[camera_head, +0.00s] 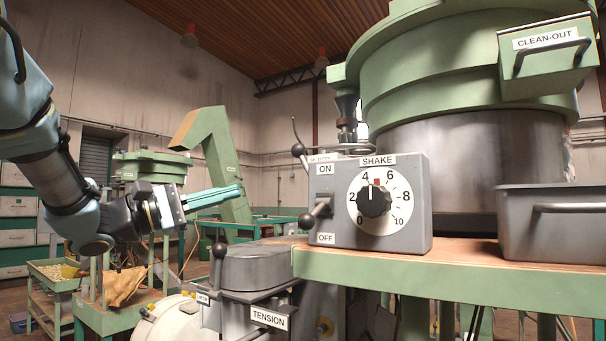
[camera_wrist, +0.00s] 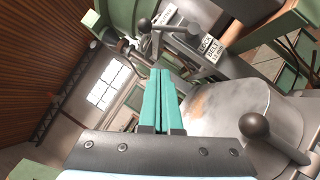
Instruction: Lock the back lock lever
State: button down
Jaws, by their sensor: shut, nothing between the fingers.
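My gripper (camera_head: 240,190) has its teal fingers together, pointing right in open air left of the grey control box; the fingers also show in the wrist view (camera_wrist: 160,73). In the wrist view, a ball-ended lever (camera_wrist: 146,25) stands beyond the fingertips, beside a plate (camera_wrist: 210,47) whose print seems to read "LOCK". A larger ball-ended lever (camera_wrist: 254,126) is close on the right, over a grey metal housing. In the head view, a dark ball lever (camera_head: 298,150) shows behind the control box. I cannot tell which is the back lock lever. No contact shows.
The control box (camera_head: 325,232) with a SHAKE dial (camera_head: 374,202) and ON/OFF lever (camera_head: 321,209) stands on a green-edged table (camera_head: 480,278). Below left are a TENSION label (camera_head: 269,318) and another ball lever (camera_head: 219,250). A grey bin (camera_head: 550,238) sits right.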

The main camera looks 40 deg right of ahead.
jog(key=p, duration=0.5)
send_near(304, 165)
jog(key=w+d, duration=0.3)
jog(key=d, duration=0.3)
jog(key=shift+s+d+r+p, duration=0.2)
jog(key=shift+s+p, duration=0.1)
jog(key=shift+s, duration=0.25)
jog(key=shift+s+d+r+p, duration=0.1)
jog(key=shift+s+r+p, duration=0.15)
jog(key=shift+s, duration=0.3)
jog(key=shift+s+d+r+p, duration=0.1)
jog(key=shift+s+r+p, duration=0.1)
jog(key=shift+s+p, duration=0.25)
